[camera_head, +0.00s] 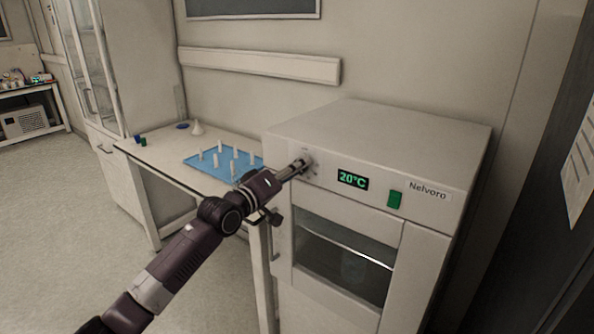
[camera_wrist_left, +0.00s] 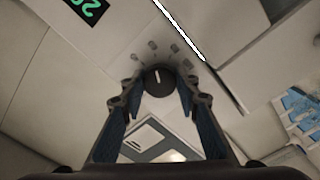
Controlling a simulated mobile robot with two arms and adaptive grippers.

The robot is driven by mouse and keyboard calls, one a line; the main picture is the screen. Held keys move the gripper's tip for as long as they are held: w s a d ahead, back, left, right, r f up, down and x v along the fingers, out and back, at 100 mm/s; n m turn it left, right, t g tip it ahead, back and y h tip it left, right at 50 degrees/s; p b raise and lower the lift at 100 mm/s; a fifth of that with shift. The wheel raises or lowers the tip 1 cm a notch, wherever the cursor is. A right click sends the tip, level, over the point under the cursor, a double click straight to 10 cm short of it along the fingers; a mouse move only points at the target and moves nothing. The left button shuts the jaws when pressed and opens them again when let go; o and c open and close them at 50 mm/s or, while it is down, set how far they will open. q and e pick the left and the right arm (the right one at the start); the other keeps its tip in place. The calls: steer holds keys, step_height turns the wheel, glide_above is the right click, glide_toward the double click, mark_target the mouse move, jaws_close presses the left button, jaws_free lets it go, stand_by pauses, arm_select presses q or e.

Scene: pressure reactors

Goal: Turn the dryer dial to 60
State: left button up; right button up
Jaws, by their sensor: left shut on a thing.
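The dryer (camera_head: 380,140) is a white cabinet marked Nelvoro, with a green display (camera_head: 352,179) reading 20°C. Its dial (camera_wrist_left: 158,80) is a round dark knob with a white pointer line, ringed by small marks too blurred to read. My left gripper (camera_head: 301,163) is at the dial on the upper left of the dryer's front, and hides most of it in the head view. In the left wrist view the two fingertips (camera_wrist_left: 158,92) are closed on the dial from both sides. My right gripper is not in view.
A green switch (camera_head: 394,199) sits right of the display. The dryer's glass door (camera_head: 343,258) is below. A white table (camera_head: 165,158) with a blue rack (camera_head: 213,164) of several white pieces stands to the left. Open floor lies at the far left.

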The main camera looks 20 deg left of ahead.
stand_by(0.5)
arm_select(q)
steer(key=o, duration=1.2)
steer(key=shift+c, duration=0.2)
steer(key=v, duration=1.2)
